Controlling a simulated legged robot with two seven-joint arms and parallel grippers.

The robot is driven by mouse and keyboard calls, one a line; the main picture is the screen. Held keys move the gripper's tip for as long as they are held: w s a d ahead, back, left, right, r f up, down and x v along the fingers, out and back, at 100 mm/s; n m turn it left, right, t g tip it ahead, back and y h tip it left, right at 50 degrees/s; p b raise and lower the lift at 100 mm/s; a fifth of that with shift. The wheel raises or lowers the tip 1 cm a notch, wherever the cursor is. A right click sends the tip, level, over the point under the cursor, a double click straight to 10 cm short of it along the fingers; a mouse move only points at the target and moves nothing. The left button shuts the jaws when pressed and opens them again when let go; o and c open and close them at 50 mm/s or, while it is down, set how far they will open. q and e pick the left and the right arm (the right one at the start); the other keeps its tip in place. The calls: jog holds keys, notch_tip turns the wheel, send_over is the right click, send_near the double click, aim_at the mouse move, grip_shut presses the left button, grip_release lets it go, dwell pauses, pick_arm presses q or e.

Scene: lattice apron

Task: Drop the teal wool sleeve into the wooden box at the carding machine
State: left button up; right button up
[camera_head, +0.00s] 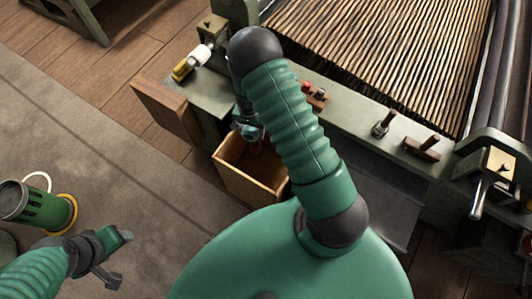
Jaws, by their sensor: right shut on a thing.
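The wooden box (262,187) is open-topped and stands against the front of the carding machine (350,125). My right arm reaches across the middle of the view, and its gripper (253,138) is over the box's far end, partly hidden by my forearm. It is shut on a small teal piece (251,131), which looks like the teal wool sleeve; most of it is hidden. A small reddish patch shows just below it, too small to make out. My left gripper (121,258) is at lower left, open and empty, far from the box.
A brown wooden panel (165,110) stands left of the box. Knobs and handles (422,148) stick up from the machine's frame. The grey floor mat (130,190) is mostly clear.

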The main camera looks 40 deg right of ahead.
jog(key=s+d+f+m+b, duration=0.1)
jog(key=d+f+b, duration=0.1)
jog(key=f, duration=0.4)
jog(key=s+d+f+m+b, duration=0.1)
jog(key=d+f+m+b, duration=0.1)
jog(key=f, duration=0.4)
jog(key=shift+d+f+b, duration=0.15)
jog(key=shift+f+b, duration=0.05)
jog(key=shift+b, duration=0.6)
jog(key=o, duration=1)
jog(key=shift+c, duration=0.2)
pick_arm(q)
notch_tip(320, 180, down, 6)
jog(key=s+a, duration=0.1)
jog(key=shift+s, duration=0.25)
pick_arm(e)
jog(key=shift+o, duration=0.5)
jog(key=shift+d+f, duration=0.1)
jog(key=shift+d, duration=0.15)
pick_arm(q)
jog(key=shift+a+f, duration=0.1)
jog(key=shift+a+r+p, duration=0.15)
jog(key=shift+r+p, duration=0.6)
jog(key=shift+p, duration=0.05)
pick_arm(e)
notch_tip(320, 180, up, 17)
jog(key=shift+f, duration=0.15)
